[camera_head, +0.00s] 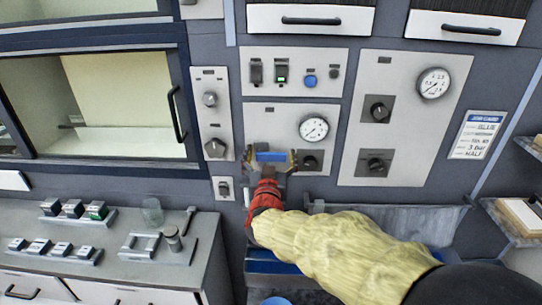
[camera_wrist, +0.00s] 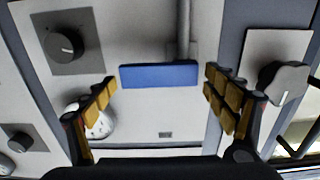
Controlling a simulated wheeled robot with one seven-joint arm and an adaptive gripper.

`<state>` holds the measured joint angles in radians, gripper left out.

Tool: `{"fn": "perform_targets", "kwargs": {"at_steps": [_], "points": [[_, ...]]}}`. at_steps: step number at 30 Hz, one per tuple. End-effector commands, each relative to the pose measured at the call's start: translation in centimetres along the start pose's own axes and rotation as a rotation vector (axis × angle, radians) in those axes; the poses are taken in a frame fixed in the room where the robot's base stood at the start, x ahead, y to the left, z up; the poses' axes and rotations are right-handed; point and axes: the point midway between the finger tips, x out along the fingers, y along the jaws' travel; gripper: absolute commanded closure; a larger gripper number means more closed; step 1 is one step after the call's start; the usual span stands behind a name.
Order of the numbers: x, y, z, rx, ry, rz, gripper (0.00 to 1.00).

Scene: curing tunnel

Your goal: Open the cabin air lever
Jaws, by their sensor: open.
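The lever has a blue bar handle (camera_head: 270,156) that lies crosswise low on the panel with the round gauge. In the wrist view the blue handle (camera_wrist: 159,75) shows level between my fingers, with a grey pipe or stem running up from its right end. My gripper (camera_head: 267,161) is in front of that panel. In the wrist view my gripper (camera_wrist: 161,86) is open, one yellow-padded finger on each side of the handle, with gaps at both ends. Neither finger visibly touches it. My gripper hides the lower lever area in the head view.
A gauge (camera_head: 313,128) and a dark knob (camera_head: 311,160) sit close right of the handle. A narrow panel with a knob (camera_head: 215,147) is at left. A job card (camera_head: 478,135) hangs at right. A bench with a glass (camera_head: 152,211) and switch blocks stands lower left.

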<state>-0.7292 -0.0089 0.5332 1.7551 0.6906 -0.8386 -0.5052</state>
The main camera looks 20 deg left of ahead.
Motion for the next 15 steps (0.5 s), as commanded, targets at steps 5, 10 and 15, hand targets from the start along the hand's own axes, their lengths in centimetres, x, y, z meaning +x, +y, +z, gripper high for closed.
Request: {"fn": "perform_targets", "kwargs": {"at_steps": [5, 10, 15], "points": [[0.40, 0.04, 0.03, 0.000, -0.001, 0.000, 0.14], [0.37, 0.03, 0.00, 0.000, 0.000, 0.000, 0.16], [0.36, 0.03, 0.00, 0.000, 0.000, 0.000, 0.25]]}}
